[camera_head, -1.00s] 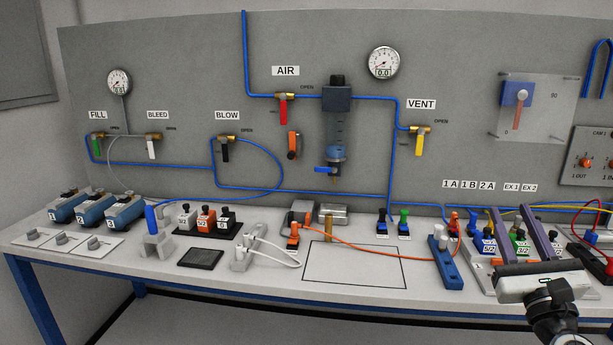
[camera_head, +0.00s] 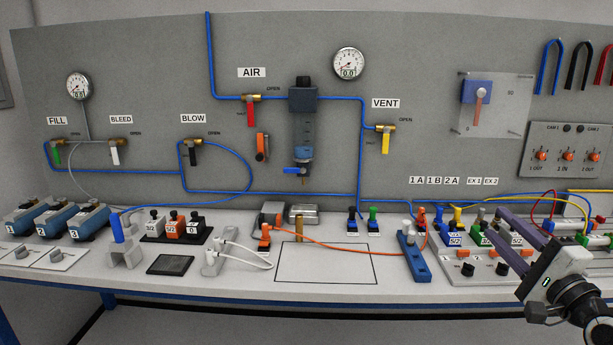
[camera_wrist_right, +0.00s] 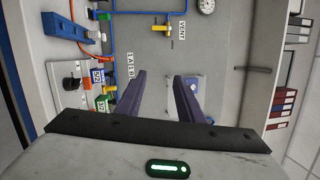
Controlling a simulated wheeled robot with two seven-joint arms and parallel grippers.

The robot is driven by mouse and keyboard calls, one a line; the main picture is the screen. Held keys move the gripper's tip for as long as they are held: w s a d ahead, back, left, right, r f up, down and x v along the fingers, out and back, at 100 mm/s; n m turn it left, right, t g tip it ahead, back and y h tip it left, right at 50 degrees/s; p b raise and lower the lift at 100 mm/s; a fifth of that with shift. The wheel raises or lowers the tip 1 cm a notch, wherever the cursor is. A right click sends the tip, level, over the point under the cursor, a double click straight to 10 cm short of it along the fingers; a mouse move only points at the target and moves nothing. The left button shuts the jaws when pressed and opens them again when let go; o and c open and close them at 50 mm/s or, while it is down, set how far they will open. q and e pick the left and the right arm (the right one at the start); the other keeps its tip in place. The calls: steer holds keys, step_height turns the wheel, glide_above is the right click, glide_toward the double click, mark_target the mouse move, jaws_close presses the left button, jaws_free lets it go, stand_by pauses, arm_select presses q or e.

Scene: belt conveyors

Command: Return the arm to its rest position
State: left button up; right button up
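My right gripper (camera_head: 490,213) is at the lower right of the head view, in front of the right end of the bench. Its two dark purple fingers point up and left toward the panel. In the right wrist view my right gripper (camera_wrist_right: 160,76) shows its fingers apart, with nothing between them. It partly hides the coloured valve blocks behind it. My left gripper is not in view.
The bench (camera_head: 330,288) carries a blue block (camera_head: 413,258) and a green-knobbed plug (camera_head: 373,222) left of my right gripper. Behind stands the grey panel (camera_head: 430,60) with hoses, a red AIR valve (camera_head: 252,112) and a yellow VENT valve (camera_head: 385,142).

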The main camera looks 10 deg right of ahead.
steer(key=s+a+f+n+g, duration=0.2)
steer(key=a+f+n, duration=0.15)
steer(key=f, duration=0.55)
steer(key=s+a+f+n+g, duration=0.25)
steer(key=f+n, duration=0.25)
steer(key=f, duration=0.4)
steer(key=s+a+f+n+g, duration=0.4)
steer(key=s+f+n, duration=0.4)
steer(key=s+f, duration=0.5)
steer(key=s+a+f+n+g, duration=0.35)
steer(key=s+f+n, duration=0.55)
steer(key=s+f, duration=0.35)
steer(key=a+m+y, duration=0.1)
steer(key=a+m, duration=0.3)
steer(key=a, duration=0.9)
steer(key=shift+s+a+m+t, duration=0.15)
steer(key=shift+s+m+t, duration=0.2)
steer(key=shift+t, duration=0.05)
